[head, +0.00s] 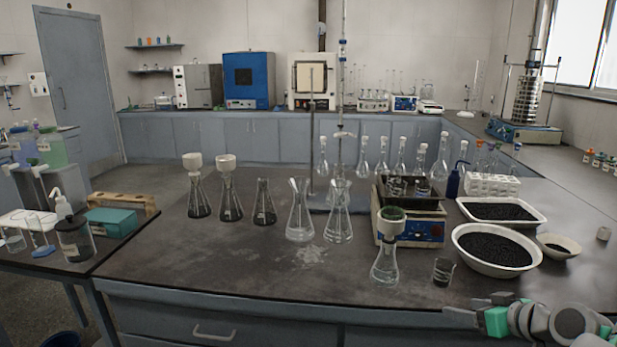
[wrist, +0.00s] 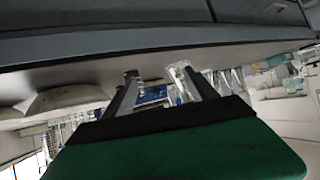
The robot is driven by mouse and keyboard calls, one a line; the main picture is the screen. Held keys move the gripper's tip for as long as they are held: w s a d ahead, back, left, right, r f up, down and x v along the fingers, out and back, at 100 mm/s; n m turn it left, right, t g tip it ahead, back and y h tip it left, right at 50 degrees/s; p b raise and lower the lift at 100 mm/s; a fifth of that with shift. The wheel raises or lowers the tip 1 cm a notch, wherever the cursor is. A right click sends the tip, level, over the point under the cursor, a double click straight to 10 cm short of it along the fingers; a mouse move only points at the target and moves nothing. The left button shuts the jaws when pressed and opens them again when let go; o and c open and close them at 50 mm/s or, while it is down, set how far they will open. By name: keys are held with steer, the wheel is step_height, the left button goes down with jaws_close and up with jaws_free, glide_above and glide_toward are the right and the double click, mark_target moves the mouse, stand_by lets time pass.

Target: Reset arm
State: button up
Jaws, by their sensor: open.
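My gripper (wrist: 155,85) shows in the wrist view with its two fingers spread apart and nothing between them. The wrist view is tilted or upside down, with the bench edge (wrist: 200,48) across its upper part. In the head view my arm is at the lower right, in front of the bench's front edge, its grey and green links partly cut off by the frame. The gripper's end (head: 468,312) points left there, close to the bench edge. The sieve shaker (head: 525,105) stands on the side bench at the back right.
The dark bench top (head: 190,265) holds several flasks in the middle. A small beaker (head: 443,271), a funnel flask (head: 385,262) and a white bowl of black grains (head: 492,268) stand nearest my arm. A tray of black grains (head: 540,222) lies behind. The bench's front left is clear.

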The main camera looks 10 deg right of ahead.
steer(key=a+r+g+p, duration=0.2)
steer(key=a+p, duration=0.2)
steer(key=a, duration=0.5)
steer(key=a+r+g+p, duration=0.2)
steer(key=a+g+p, duration=0.1)
steer(key=a, duration=0.7)
steer(key=s+a+r+g+h+p, duration=0.1)
steer(key=s+a+r+p, duration=0.1)
steer(key=s+a, duration=0.3)
steer(key=s+a+r+m+g+h+p, duration=0.1)
steer(key=s+a+r+p, duration=0.1)
steer(key=s+a+p, duration=0.2)
steer(key=shift+s+a+g, duration=0.4)
steer(key=shift+s+a, duration=0.4)
steer(key=shift+s, duration=0.15)
